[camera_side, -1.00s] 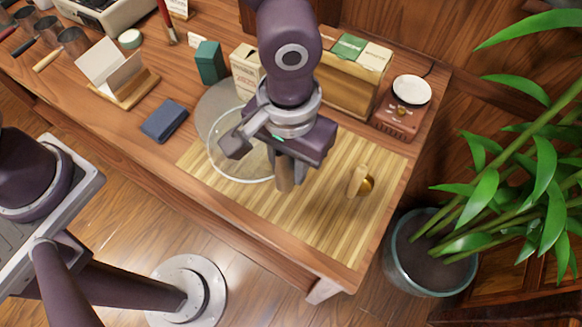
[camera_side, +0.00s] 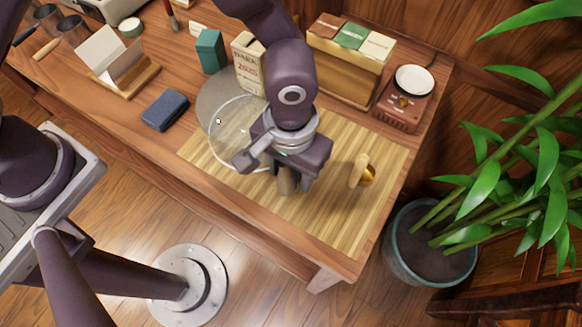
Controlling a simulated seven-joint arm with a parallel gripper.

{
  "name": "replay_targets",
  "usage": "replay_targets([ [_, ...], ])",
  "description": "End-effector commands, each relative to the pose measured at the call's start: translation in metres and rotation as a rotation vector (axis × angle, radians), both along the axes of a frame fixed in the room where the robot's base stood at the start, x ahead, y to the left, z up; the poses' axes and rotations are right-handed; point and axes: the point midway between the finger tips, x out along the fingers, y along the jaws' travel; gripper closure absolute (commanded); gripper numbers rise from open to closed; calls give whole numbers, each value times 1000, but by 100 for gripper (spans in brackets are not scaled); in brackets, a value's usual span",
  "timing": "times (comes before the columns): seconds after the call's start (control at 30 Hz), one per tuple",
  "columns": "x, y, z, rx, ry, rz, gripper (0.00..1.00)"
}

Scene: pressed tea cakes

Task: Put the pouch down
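A wooden-and-brass piece (camera_side: 360,172) stands on the mat's right. A dark blue folded item (camera_side: 165,109) lies left. Boxes (camera_side: 348,68) and a scale (camera_side: 404,105) line the back. A potted plant (camera_side: 425,250) stands beyond the table's right edge. The mat's front is clear.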

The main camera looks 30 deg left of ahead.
Motion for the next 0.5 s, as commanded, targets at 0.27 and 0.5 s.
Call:
replay_targets([
  [0.27, 1, -1, 23, -3, -4, 2, 52],
  [0.5, 1, -1, 89, -4, -4, 1, 52],
])
